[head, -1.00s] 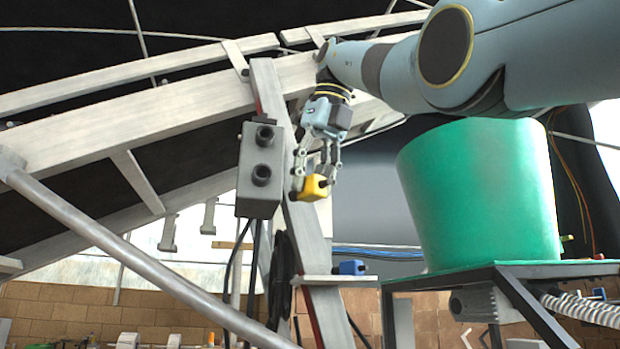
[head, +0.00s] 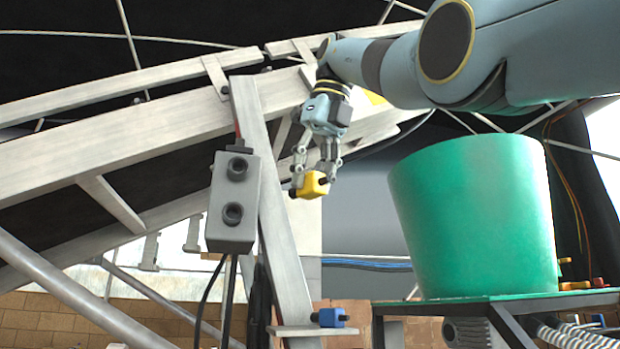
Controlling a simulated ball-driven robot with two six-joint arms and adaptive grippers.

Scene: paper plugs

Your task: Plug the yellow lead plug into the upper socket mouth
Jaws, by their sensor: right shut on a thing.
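My right gripper (head: 315,168) comes down from the upper right and is shut on the yellow lead plug (head: 311,184). The plug's dark nose points left, toward the grey socket box. The socket box (head: 232,202) is on the left side of a slanted post. It has two dark mouths: the upper socket mouth (head: 238,169) and the lower socket mouth (head: 233,214). The plug is to the right of the box, apart from it, at a height between the two mouths in the picture. My left gripper does not show.
A blue plug (head: 331,317) lies on a small shelf (head: 290,331) on the post. A large green bucket (head: 472,220) stands on a dark table at the right. The slanted post (head: 270,210) passes between the box and the plug in the picture. Cables hang below the box.

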